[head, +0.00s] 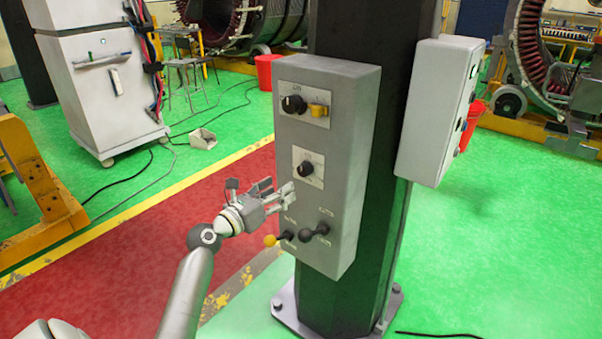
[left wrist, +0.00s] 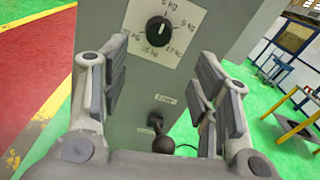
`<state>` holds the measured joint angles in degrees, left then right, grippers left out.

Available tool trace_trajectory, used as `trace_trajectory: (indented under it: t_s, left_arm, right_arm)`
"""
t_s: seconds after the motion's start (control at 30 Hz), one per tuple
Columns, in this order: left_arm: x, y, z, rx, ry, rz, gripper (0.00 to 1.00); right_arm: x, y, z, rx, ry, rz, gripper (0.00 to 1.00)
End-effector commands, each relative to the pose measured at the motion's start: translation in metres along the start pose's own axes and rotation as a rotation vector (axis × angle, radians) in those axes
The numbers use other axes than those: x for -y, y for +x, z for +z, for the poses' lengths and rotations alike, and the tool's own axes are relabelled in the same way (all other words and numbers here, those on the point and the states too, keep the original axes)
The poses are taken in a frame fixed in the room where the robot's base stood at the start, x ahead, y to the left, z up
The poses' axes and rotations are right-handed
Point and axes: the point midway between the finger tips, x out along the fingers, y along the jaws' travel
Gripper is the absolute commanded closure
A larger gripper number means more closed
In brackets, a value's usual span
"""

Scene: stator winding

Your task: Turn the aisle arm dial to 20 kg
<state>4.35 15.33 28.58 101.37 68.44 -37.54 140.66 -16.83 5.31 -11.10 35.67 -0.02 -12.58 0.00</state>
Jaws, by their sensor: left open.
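The dial (head: 305,168) is a round black knob on a white square plate, midway up the grey control box (head: 345,130). In the left wrist view the black dial (left wrist: 158,30) shows in the upper middle, with kg labels around it. A white mark on the knob points roughly up, toward the top label; the small labels are hard to read. My left gripper (head: 278,192) is open and empty, just left of and below the dial, and I see no contact with it. In the left wrist view its fingers (left wrist: 158,75) stand apart on both sides below the dial.
Above the dial are another black knob (head: 293,104) and a yellow switch (head: 319,110). Below are a yellow-knobbed lever (head: 270,240) and a black-knobbed lever (head: 306,235), close under my gripper. The box is on a dark column (head: 345,300). The red floor in front is clear.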

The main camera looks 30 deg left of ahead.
Motion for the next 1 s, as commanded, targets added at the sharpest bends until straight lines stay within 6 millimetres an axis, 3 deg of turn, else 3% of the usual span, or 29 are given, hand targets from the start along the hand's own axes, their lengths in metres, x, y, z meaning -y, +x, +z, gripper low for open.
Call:
trace_trajectory:
  t_s: [0.17, 0.4, 0.6, 0.8, 1.0]
  left_arm:
    - [-0.003, 0.014, 0.007, 0.018, -0.039, 0.002, 0.44]
    - [-0.002, 0.058, 0.008, 0.016, -0.035, 0.002, 0.44]
    - [-0.003, 0.090, 0.006, 0.015, -0.035, 0.003, 0.44]
    - [-0.003, 0.105, 0.006, 0.014, -0.033, 0.003, 0.44]
    - [-0.003, 0.108, 0.007, 0.014, -0.032, 0.003, 0.44]
  right_arm:
    - [0.007, -0.001, 0.002, 0.003, -0.001, -0.008, 1.00]
    - [0.021, -0.003, 0.004, 0.005, 0.000, -0.025, 1.00]
    - [0.021, -0.001, 0.004, 0.006, -0.001, -0.025, 1.00]
    - [0.016, 0.000, 0.005, 0.008, -0.002, -0.019, 1.00]
    - [0.011, 0.000, 0.006, 0.009, -0.001, -0.013, 1.00]
